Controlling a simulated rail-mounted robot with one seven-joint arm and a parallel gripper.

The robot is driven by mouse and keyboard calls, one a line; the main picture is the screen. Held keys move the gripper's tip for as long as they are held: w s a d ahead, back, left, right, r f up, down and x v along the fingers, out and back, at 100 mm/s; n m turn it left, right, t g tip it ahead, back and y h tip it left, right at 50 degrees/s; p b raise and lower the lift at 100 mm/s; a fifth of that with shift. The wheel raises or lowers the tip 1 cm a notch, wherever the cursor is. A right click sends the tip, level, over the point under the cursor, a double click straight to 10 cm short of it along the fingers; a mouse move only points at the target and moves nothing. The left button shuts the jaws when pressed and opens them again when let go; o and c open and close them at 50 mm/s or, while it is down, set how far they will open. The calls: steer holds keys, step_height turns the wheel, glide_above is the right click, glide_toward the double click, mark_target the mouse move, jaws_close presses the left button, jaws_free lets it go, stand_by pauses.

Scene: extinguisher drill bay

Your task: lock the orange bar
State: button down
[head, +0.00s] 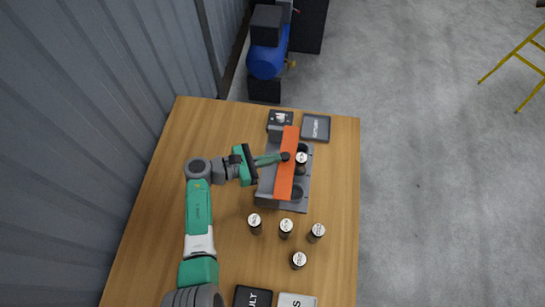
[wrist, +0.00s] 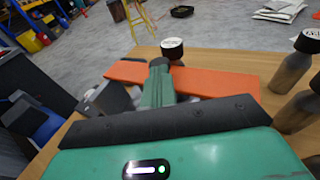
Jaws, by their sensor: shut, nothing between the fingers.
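The orange bar (head: 287,172) lies lengthwise over the grey rack (head: 268,188) on the wooden table. It also runs across the wrist view (wrist: 222,82), beyond my fingers. My gripper (head: 284,157) is shut and empty, reaching in from the left with its fingertips at the bar's middle. In the wrist view the closed fingers (wrist: 159,68) overlap the bar; whether they touch it I cannot tell. A dark cylinder with a white top (head: 302,158) stands in the rack just right of the bar. The bar's catch is not clear in either view.
Several white-topped cylinders (head: 286,227) stand on the table in front of the rack. Dark trays (head: 316,127) lie behind it, and labelled trays (head: 252,297) lie at the front edge. A corrugated wall (head: 90,110) is on the left. The table right of the rack is clear.

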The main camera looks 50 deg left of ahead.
steer(key=p+v, duration=0.2)
steer(key=v, duration=1.2)
steer(key=shift+d, duration=0.1)
